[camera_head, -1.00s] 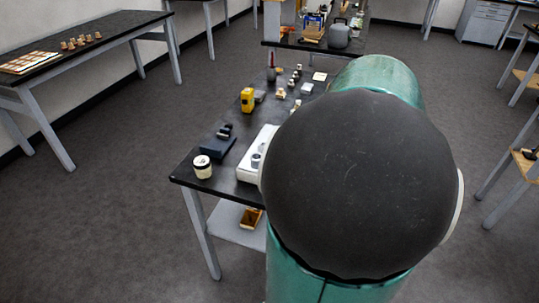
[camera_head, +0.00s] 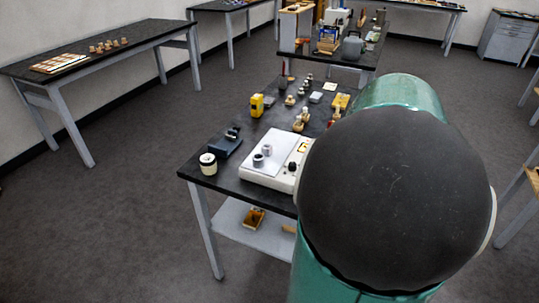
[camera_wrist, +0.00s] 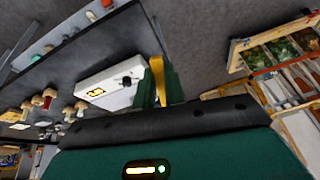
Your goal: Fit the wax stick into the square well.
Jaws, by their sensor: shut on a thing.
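My gripper (camera_wrist: 158,82) shows in the wrist view as two dark green fingers shut on a narrow yellow-orange stick, which looks like the wax stick (camera_wrist: 157,66). The stick stands out a little beyond the fingertips, and its lower part is between the fingers. In the head view the gripper and stick are hidden behind my arm's large dark joint. I cannot make out the square well in either view.
A black table (camera_head: 205,177) bears a white device (camera_head: 262,180) with small grey cylinders, a cream jar (camera_head: 208,163), a dark blue device (camera_head: 226,147) and a yellow device (camera_head: 257,105). The white device (camera_wrist: 110,88) also shows in the wrist view. Open floor lies left.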

